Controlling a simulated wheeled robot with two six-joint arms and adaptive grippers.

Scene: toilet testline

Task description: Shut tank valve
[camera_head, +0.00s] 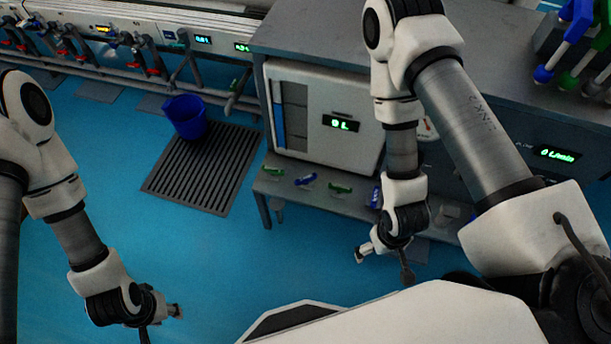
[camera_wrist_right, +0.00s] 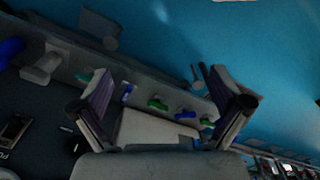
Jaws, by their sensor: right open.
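The white tank (camera_head: 345,95) stands on the bench, with a blue level strip on its left and a green display that seems to read 0 L. Below it, a green valve handle (camera_head: 275,171), a blue one (camera_head: 305,180), another green one (camera_head: 340,188) and a blue one (camera_head: 376,196) line the shelf. I cannot tell which is the tank valve. My right gripper (camera_head: 384,264) is open and empty in front of the shelf. In the right wrist view, its fingers (camera_wrist_right: 165,108) frame the handles beyond, without touching them. My left gripper (camera_head: 160,322) looks open and empty, low over the floor.
The grey shelf (camera_head: 330,205) juts out below the tank. A blue bucket (camera_head: 186,116) stands on a floor grate (camera_head: 205,170). A pipe row with red handles (camera_head: 72,48) runs along the back left. Blue floor between my arms is clear. Blue and green handles (camera_head: 575,45) stand upper right.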

